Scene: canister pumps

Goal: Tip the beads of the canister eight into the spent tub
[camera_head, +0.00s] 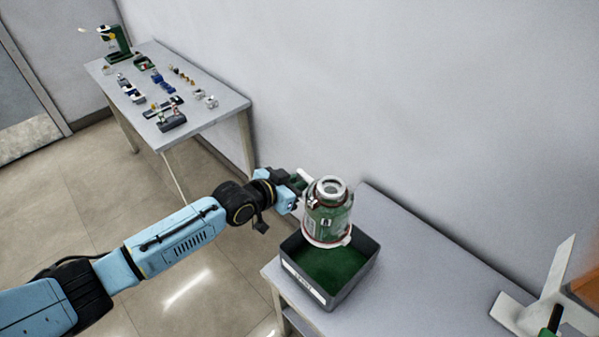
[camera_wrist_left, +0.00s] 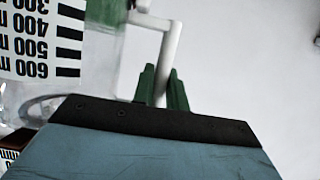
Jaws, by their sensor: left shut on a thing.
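A green canister (camera_head: 328,212) with dark red bands and a pale ring on top hangs over the grey tub (camera_head: 362,268) with its wide pale rim downward, so it looks upside down. The tub stands on the near table's left end, and a green bead-like layer covers its inside. My left gripper (camera_head: 299,181) is shut on the canister's white handle, left of its body. In the left wrist view, the green fingers (camera_wrist_left: 162,90) close around the white handle (camera_wrist_left: 168,50), beside the canister's clear wall with a black scale (camera_wrist_left: 40,45). The canister's mouth and any remaining beads are hidden.
The near table (camera_head: 420,275) is clear right of the tub, up to a white stand (camera_head: 540,300) at the right edge. A wall (camera_head: 400,90) runs behind it. A far table (camera_head: 215,95) holds several small parts and a green machine (camera_head: 117,43).

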